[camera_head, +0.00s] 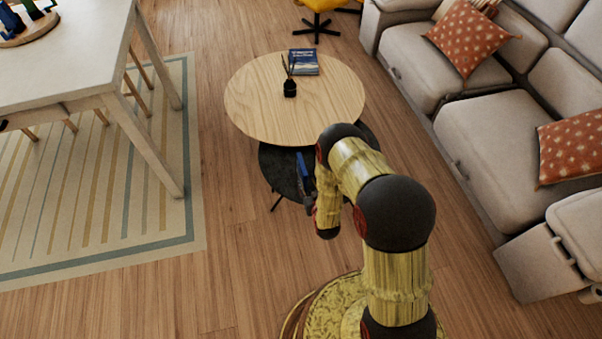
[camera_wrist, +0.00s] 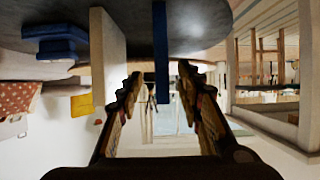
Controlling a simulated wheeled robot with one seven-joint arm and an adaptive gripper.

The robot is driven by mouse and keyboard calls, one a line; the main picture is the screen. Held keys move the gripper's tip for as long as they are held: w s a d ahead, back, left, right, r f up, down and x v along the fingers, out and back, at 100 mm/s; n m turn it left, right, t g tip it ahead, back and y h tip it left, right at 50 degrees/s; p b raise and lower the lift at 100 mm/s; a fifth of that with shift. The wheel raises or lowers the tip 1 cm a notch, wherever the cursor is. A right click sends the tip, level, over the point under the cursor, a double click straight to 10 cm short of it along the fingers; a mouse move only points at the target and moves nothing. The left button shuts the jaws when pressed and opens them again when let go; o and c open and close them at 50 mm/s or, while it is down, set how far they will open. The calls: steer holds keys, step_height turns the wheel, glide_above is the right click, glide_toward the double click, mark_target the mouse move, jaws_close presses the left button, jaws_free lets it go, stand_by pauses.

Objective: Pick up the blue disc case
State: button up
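A thin blue case (camera_wrist: 161,45) stands on edge on a dark surface in the wrist view, which looks upside down. It runs between the two fingers of my gripper (camera_wrist: 160,78), with a gap on each side. My gripper is open and does not hold it. In the head view a blue upright piece (camera_head: 301,168), seemingly the same case, shows at the dark lower table (camera_head: 276,166), partly hidden by my arm. My gripper is mostly hidden in that view.
A round wooden table (camera_head: 255,105) overhangs the dark one, bearing a blue book-like item (camera_head: 304,61) and a black diffuser (camera_head: 290,88). Blue stacked items (camera_wrist: 55,45) and a pale upright (camera_wrist: 108,60) are left in the wrist view.

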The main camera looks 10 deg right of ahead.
mark_target(302, 166)
steer(key=r, duration=0.1)
steer(key=w+r+t, duration=0.1)
steer(key=r, duration=0.1)
steer(key=shift+w+r+t, duration=0.2)
steer(key=shift+w+t, duration=0.05)
steer(key=shift+t, duration=0.05)
steer(key=shift+b+x, duration=2)
steer(key=shift+x, duration=1.8)
steer(key=shift+a+f, duration=0.1)
steer(key=shift+a, duration=0.05)
steer(key=c, duration=0.3)
jaws_close()
